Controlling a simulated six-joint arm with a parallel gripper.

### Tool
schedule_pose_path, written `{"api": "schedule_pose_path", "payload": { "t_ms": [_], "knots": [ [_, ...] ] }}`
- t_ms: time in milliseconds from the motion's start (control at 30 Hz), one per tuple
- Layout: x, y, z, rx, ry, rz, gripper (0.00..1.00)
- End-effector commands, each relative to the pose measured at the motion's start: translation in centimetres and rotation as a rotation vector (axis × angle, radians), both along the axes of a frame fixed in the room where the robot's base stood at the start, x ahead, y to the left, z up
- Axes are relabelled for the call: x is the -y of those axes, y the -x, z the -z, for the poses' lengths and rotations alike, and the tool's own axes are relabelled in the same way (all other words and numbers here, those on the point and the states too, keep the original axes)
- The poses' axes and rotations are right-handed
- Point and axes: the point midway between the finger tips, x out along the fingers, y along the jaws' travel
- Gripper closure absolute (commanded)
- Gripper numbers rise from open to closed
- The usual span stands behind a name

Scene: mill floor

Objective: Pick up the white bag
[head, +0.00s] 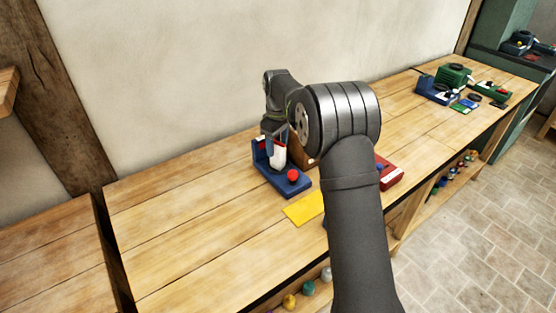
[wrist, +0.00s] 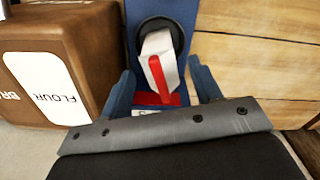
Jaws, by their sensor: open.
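The white bag (head: 278,156) stands on a blue device (head: 268,181) with a red knob, on the wooden bench. In the wrist view the bag (wrist: 158,44) is in front of a round black part of the blue device (wrist: 183,12). A red strip crosses its lower part; I cannot tell whether it belongs to the bag. My gripper (wrist: 163,88) is open, with one blue finger on each side of the bag in the picture. I see no finger clearly touching it. In the head view my gripper (head: 270,145) is close to the bag and partly hides it.
A brown box with a FLOUR label (wrist: 50,85) stands close beside my left finger; my arm mostly hides it in the head view. A yellow sheet (head: 303,208) and a red device (head: 389,172) lie nearby. Green and blue devices (head: 437,92) stand farther right. The left bench is clear.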

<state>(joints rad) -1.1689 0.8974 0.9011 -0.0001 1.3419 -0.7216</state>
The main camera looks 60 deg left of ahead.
Motion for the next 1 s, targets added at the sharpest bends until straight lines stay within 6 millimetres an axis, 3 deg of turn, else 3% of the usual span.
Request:
{"api": "schedule_pose_path", "payload": {
  "t_ms": [200, 500, 800, 1000],
  "knots": [
    [0.4, 0.0, 3.2, -0.001, 0.001, 0.0, 0.42],
    [0.4, 0.0, 3.7, 0.0, 0.0, -0.001, 0.42],
    [0.4, 0.0, 3.7, 0.0, -0.001, -0.001, 0.96],
    [0.4, 0.0, 3.6, 0.0, -0.001, -0.001, 0.96]
  ]
}}
